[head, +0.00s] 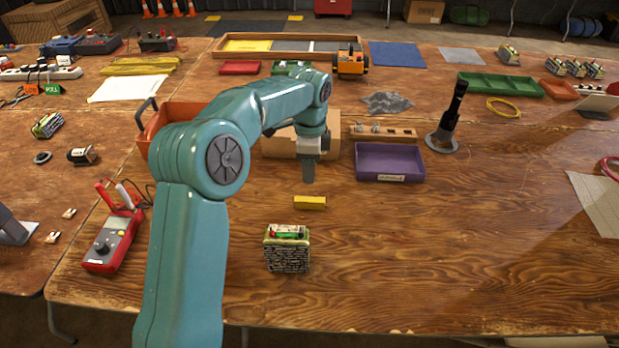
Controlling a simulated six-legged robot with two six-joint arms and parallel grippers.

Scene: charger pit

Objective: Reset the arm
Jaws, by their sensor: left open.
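My left arm (190,250) rises from the bottom left, bends at the shoulder and reaches forward over the middle of the wooden table. Its gripper (308,172) points down, open, with nothing seen between the fingers. It hangs behind a small yellow block (309,202) and in front of a cardboard piece (278,147), which it partly hides. A battery pack with a green top (287,250) stands nearer the front edge, apart from the gripper. My right gripper is not in view.
A purple tray (389,162) lies just right of the gripper. A black torch-like thing (453,115) stands upright further right. An orange bin (172,117) is partly behind my arm. A red multimeter (113,240) lies at left. The table's front right is clear.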

